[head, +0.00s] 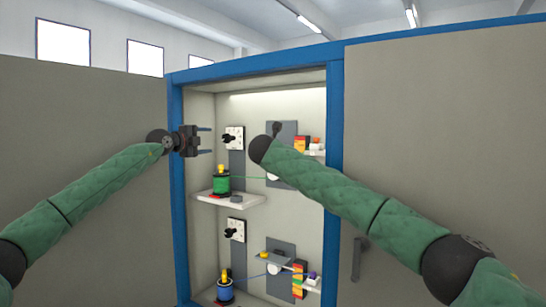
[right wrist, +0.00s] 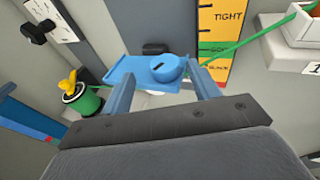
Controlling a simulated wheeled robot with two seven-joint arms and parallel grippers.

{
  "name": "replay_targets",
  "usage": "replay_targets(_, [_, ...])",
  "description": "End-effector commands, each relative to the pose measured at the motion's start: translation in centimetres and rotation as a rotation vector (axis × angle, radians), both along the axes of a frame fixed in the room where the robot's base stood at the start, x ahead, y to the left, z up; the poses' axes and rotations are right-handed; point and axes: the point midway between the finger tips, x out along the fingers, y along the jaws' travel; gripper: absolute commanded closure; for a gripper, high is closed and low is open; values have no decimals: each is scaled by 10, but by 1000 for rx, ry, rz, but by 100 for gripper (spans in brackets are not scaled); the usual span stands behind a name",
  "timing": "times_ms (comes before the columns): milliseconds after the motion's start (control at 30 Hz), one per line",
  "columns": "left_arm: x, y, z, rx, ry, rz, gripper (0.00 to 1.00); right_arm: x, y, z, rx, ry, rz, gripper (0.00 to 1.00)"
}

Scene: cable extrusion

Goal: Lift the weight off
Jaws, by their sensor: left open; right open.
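In the right wrist view a blue round weight (right wrist: 170,66) with a dark slot rests on a flat blue plate (right wrist: 125,70). My right gripper (right wrist: 162,78) is open, its two blue fingers on either side of the plate's near part. I cannot tell whether they touch it. In the head view the right gripper is mostly hidden behind my right forearm, as is the upper weight. My left gripper (head: 204,141) is open and empty, in front of the cabinet's left edge.
A green spool (head: 221,182) with a yellow top stands on a white shelf (head: 235,201); a green cable (right wrist: 265,58) runs right from it. A coloured gauge (right wrist: 220,40) marked TIGHT is behind. A similar lower station has a blue spool (head: 225,290). The blue cabinet frame (head: 335,130) bounds the opening.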

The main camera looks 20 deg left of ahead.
Motion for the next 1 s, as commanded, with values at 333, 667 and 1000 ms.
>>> replay_targets(333, [0,0,0,0,0,0,39,-53,-8,11,1,-1,2,39])
replay_targets(667, [0,0,0,0,0,0,39,-92,-13,19,0,-1,0,39])
replay_targets(1000, [0,0,0,0,0,0,39,-103,-14,29,0,-11,-1,39])
